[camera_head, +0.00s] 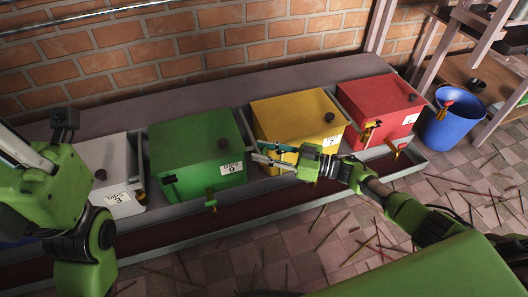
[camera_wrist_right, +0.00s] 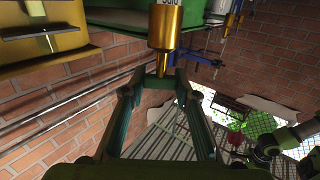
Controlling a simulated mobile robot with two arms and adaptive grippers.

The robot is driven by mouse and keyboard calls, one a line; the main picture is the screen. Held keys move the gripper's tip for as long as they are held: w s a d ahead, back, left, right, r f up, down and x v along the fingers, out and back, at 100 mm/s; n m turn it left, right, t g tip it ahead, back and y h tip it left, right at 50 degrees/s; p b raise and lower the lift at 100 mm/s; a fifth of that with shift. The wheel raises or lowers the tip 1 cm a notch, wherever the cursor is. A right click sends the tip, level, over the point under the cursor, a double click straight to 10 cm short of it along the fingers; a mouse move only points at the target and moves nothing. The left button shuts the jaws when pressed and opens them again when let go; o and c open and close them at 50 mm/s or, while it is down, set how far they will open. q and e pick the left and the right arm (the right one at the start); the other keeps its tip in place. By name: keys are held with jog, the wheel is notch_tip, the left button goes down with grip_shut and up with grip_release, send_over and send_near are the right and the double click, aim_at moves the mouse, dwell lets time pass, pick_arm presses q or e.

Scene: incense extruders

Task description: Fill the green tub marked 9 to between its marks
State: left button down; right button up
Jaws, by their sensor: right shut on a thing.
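The green tub marked 9 (camera_head: 190,150) stands between a white tub and a yellow tub in the head view. My right gripper (camera_head: 256,156) is in front of the yellow tub, near the green tub's right side. In the right wrist view, its fingers (camera_wrist_right: 161,76) are closed around the pointed lower end of a brass cylinder (camera_wrist_right: 165,28). My left arm shows at the left edge, but its fingers do not.
The white tub marked 3 (camera_head: 108,160), yellow tub marked 7 (camera_head: 290,115) and red tub (camera_head: 380,95) share the bench. A trough (camera_head: 270,205) runs along the front. A blue bin (camera_head: 450,128) stands at right. Thin sticks litter the tiled floor.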

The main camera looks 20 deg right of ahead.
jog(key=o, duration=1.1)
jog(key=v, duration=1.2)
jog(key=shift+w, duration=0.1)
